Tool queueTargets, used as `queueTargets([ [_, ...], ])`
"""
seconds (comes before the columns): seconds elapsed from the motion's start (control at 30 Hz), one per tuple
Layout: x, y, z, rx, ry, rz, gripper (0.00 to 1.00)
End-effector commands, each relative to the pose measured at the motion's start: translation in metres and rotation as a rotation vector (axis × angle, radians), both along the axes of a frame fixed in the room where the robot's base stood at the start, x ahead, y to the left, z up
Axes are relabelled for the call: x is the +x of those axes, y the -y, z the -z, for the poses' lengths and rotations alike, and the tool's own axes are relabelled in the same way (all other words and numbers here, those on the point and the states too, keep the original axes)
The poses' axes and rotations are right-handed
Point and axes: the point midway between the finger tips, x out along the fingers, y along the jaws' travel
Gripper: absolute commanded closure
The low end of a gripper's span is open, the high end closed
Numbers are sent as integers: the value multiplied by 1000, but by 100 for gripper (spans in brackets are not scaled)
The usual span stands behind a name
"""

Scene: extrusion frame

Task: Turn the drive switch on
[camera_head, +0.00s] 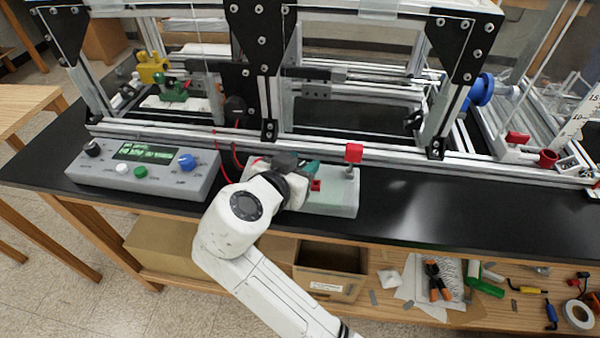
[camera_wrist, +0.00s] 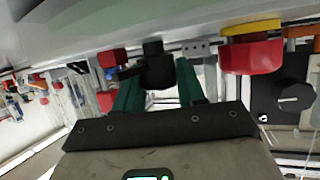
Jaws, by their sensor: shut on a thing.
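In the wrist view my green fingers (camera_wrist: 157,68) are closed around a black handle-like part (camera_wrist: 153,62). I cannot tell the lever's exact position.
A grey control box (camera_head: 145,170) with a lit display, knobs and buttons stands to the left. Red wires (camera_head: 236,148) run between it and my gripper. The aluminium extrusion frame (camera_head: 330,140) rises close behind. The bench top to the right (camera_head: 430,185) is clear.

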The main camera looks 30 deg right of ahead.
Motion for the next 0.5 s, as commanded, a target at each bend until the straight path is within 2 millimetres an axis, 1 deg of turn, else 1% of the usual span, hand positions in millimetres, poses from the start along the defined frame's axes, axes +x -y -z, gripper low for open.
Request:
queueTargets([
  [0.03,1,-1,4,1,-2,31,91],
  [0.2,1,-1,3,1,-3,127,91],
  [0.5,0,0,2,2,-4,215,91],
])
